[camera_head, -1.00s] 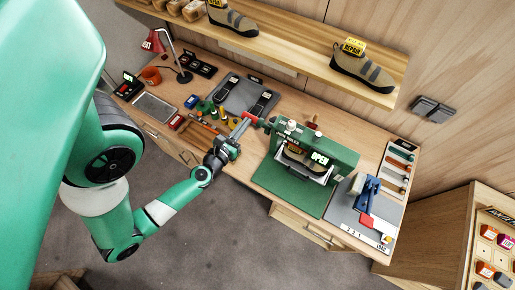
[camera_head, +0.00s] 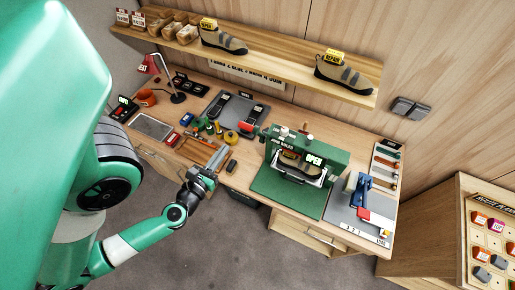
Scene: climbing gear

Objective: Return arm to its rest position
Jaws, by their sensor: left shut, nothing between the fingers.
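My left gripper (camera_head: 216,158) is shut and empty. It is over the front edge of the workbench (camera_head: 245,178), beside a shallow wooden tray (camera_head: 197,151). My green and white left arm reaches up to it from the lower left. A small red item (camera_head: 246,127) is at the right edge of a dark mat (camera_head: 233,112), apart from the fingers. My right gripper is not in view.
A blue tool (camera_head: 361,190) is farther right. A shelf (camera_head: 270,62) with shoes hangs above. The floor (camera_head: 230,250) in front is clear.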

